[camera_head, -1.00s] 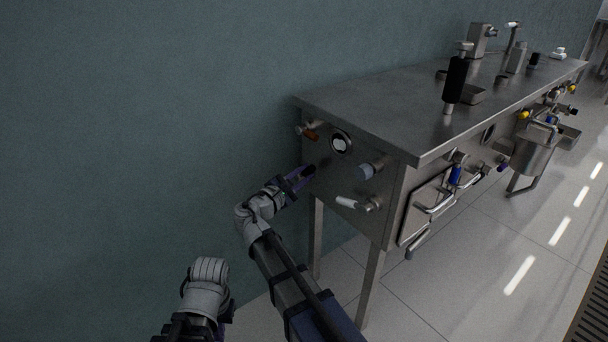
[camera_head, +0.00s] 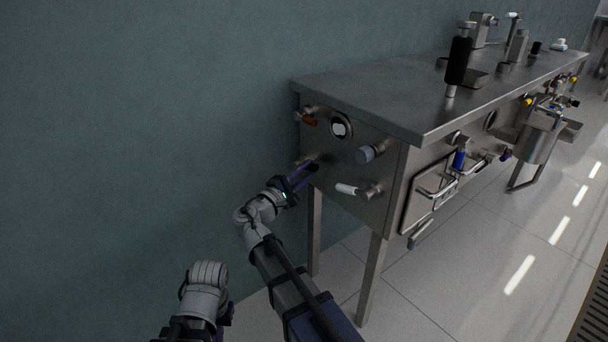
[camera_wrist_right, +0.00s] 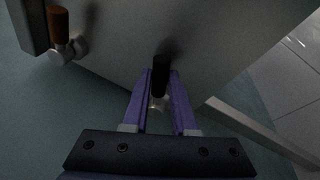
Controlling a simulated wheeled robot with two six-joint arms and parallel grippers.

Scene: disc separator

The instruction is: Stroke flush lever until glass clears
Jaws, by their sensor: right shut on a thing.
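The grey steel cabinet's end panel (camera_head: 345,205) carries a round sight glass (camera_head: 340,126) with a dark ring and a pale patch inside. Below and left of the glass, my right gripper (camera_head: 308,170) reaches the panel with its purple fingers. In the right wrist view, the gripper (camera_wrist_right: 160,92) is shut on a short black lever handle (camera_wrist_right: 160,72), with a pale metal part below it. The handle's pivot is hard to see. My left gripper (camera_head: 223,328) shows only as a purple bit at the bottom left; its fingers are hidden.
An orange lever (camera_head: 307,118) is above my right gripper; it also shows in the right wrist view (camera_wrist_right: 58,25). A blue-grey knob (camera_head: 367,153) and a white-handled valve (camera_head: 347,189) sit to the right. A plain wall (camera_head: 130,130) borders the left.

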